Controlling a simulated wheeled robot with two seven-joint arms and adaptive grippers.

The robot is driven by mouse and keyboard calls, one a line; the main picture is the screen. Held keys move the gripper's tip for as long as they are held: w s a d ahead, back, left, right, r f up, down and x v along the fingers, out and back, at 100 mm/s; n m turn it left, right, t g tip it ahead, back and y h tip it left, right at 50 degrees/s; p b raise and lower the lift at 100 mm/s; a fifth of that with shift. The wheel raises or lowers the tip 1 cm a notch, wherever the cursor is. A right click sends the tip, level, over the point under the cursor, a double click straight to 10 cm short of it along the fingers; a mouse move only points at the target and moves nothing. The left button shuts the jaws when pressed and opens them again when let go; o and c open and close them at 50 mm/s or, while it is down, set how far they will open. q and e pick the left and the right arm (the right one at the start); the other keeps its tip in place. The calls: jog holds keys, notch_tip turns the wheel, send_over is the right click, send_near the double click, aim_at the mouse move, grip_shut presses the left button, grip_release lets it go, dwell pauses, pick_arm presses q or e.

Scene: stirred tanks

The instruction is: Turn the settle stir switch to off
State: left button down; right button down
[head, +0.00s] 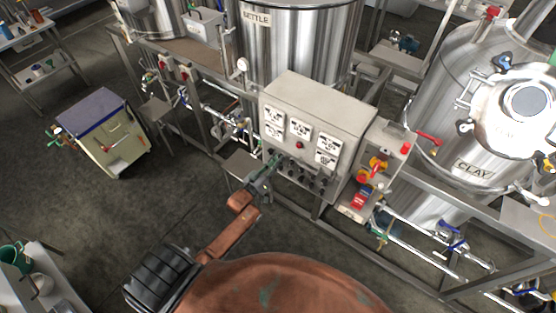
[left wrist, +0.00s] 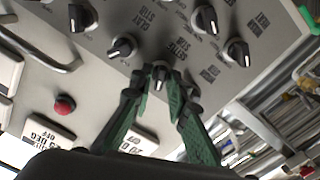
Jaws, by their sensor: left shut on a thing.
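The grey control panel (head: 283,149) stands in front of the tank marked SETTLE (head: 290,45). It has a row of black switches low on its face. In the left wrist view, the settle stir switch (left wrist: 160,74) is a black knob beside an upside-down label that appears to read SETTLE STIR. My left gripper (head: 270,168) reaches the panel's lower left. Its green fingers (left wrist: 161,78) are shut on the knob, one on each side. The fingers partly cover the knob, and I cannot tell its setting. My right gripper is not in view.
Other black knobs sit close by, one to the left (left wrist: 122,47) and one to the right (left wrist: 238,52). A red button (left wrist: 65,104) is also on the panel. A smaller box with red and yellow handles (head: 374,168) stands to the right.

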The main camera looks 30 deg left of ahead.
pick_arm(q)
jog(key=shift+n, duration=0.5)
dwell(0.3)
jog(key=c, duration=2.1)
grip_release()
jog(key=s, duration=0.8)
jog(key=s+a, duration=0.1)
jog(key=s, duration=0.3)
